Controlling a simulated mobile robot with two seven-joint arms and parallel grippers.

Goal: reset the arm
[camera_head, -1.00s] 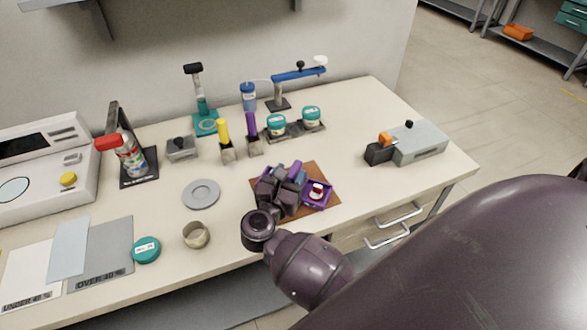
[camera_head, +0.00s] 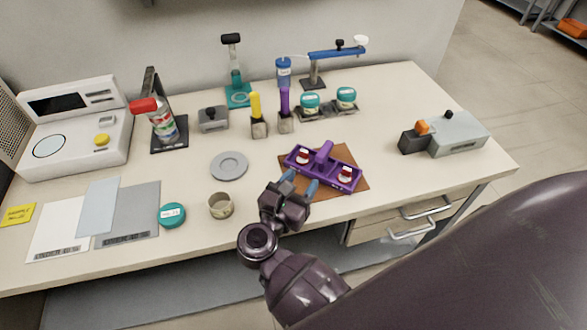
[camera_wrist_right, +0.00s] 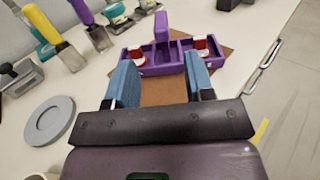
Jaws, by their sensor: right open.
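My right gripper (camera_head: 300,186) is open and empty, just in front of a purple tray with a raised handle (camera_head: 322,160). The purple tray lies on a brown mat (camera_head: 352,186) and holds two small red-and-white items, one at each end. In the right wrist view, the two blue fingers (camera_wrist_right: 160,84) are spread apart, with the purple tray (camera_wrist_right: 155,68) beyond them and nothing between them. My left gripper is not in view.
An open beige cup (camera_head: 221,206), a teal lid (camera_head: 172,215) and a grey disc (camera_head: 229,166) lie left of the gripper. A grey device with an orange part (camera_head: 458,134) stands at right. The table's front edge runs beneath my right arm.

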